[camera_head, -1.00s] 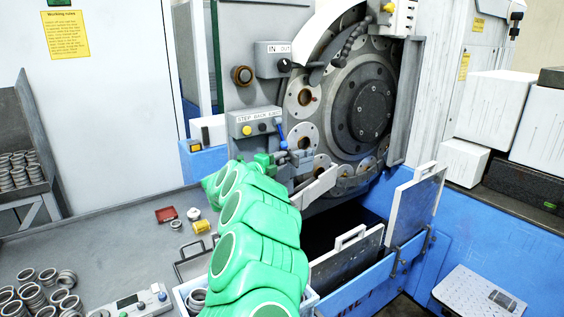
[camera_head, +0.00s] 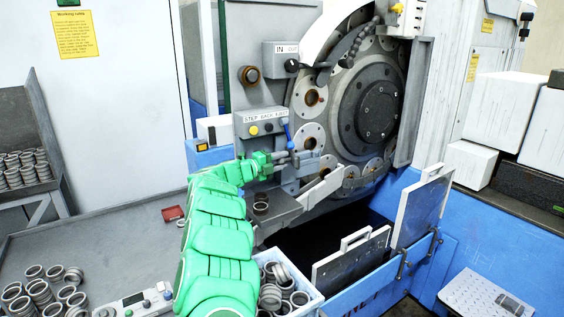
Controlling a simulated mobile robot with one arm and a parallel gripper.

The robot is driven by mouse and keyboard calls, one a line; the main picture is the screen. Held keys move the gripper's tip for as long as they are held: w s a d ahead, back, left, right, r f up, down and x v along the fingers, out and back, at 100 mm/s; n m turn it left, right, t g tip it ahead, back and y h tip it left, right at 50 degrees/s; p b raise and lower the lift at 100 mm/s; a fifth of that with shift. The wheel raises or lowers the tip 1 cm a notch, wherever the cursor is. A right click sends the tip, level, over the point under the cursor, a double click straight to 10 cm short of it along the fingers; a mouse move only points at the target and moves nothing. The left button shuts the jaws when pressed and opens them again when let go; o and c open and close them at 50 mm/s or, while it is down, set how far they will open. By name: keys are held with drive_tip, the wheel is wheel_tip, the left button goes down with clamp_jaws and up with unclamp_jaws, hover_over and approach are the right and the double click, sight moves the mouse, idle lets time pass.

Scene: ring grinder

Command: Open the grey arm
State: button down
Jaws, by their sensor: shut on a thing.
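My green arm reaches up from the bottom of the head view to the front of the grinder. My gripper (camera_head: 288,158) is at the small grey mechanism below the button box, just left of the big ring disc. It is shut on a grey part that looks like the grey arm (camera_head: 303,161). The fingertips are small here, and the exact grip is hard to make out. A pale chute (camera_head: 318,192) slopes down to the left below the gripper.
The button box (camera_head: 259,123) with a blue lever (camera_head: 286,134) is close above the gripper. The grinding disc (camera_head: 368,108) is close to the right. A white box of rings (camera_head: 308,279) stands beside my arm. Loose rings (camera_head: 40,287) and a red tray (camera_head: 173,213) lie on the bench.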

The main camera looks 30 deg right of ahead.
drive_tip(key=shift+w+a+f, duration=0.1)
drive_tip(key=shift+w+a, duration=0.1)
drive_tip(key=shift+a, duration=0.15)
drive_tip(key=c, duration=1.1)
unclamp_jaws()
drive_tip(key=a, duration=0.7)
drive_tip(key=shift+a, duration=0.4)
